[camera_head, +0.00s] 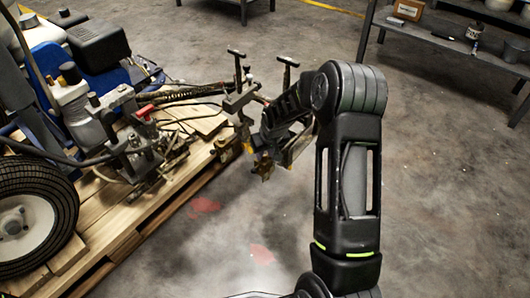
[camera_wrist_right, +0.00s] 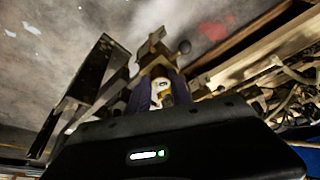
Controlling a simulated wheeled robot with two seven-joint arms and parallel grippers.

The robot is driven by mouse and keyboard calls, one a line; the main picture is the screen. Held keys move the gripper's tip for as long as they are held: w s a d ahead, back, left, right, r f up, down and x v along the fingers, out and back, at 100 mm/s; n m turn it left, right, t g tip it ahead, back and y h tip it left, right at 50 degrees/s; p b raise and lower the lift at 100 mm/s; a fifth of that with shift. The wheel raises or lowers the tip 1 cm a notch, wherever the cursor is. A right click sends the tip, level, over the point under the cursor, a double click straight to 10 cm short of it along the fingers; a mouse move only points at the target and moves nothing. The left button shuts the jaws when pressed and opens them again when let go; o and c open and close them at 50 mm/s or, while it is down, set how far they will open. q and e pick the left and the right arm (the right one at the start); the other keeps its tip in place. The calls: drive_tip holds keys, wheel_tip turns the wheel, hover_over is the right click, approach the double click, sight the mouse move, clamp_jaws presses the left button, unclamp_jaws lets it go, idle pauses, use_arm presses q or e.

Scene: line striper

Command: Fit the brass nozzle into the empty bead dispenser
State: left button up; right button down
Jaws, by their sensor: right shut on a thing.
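My right gripper (camera_head: 280,147) is at the right end of the line striper. It is shut on the brass nozzle (camera_head: 263,168), which sticks out below the jaws with its flared end downward. In the right wrist view the brass nozzle (camera_wrist_right: 152,46) shows beyond the dark fingers of my right gripper (camera_wrist_right: 160,88). A metal bracket assembly (camera_head: 240,100) with T-handles stands just left of the gripper. I cannot tell for sure which part is the empty bead dispenser, or whether the nozzle touches anything. My left gripper is not in view.
The line striper (camera_head: 115,125), with hoses, cables and a wheel (camera_head: 38,215), stands on a wooden pallet (camera_head: 190,180). Bare concrete floor lies right of the pallet, with red paint spots (camera_head: 203,205). A metal shelf (camera_head: 440,40) with small items stands at the back right.

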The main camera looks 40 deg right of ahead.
drive_tip(key=shift+f, duration=0.2)
idle(0.3)
drive_tip(key=shift+r, duration=0.3)
idle(0.4)
drive_tip(key=c, duration=0.7)
unclamp_jaws()
drive_tip(key=shift+c, duration=0.2)
drive_tip(key=shift+r, duration=0.15)
drive_tip(key=p+v, duration=0.5)
drive_tip(key=v, duration=0.1)
drive_tip(key=shift+s+r, duration=0.2)
drive_tip(key=shift+r, duration=0.1)
idle(0.5)
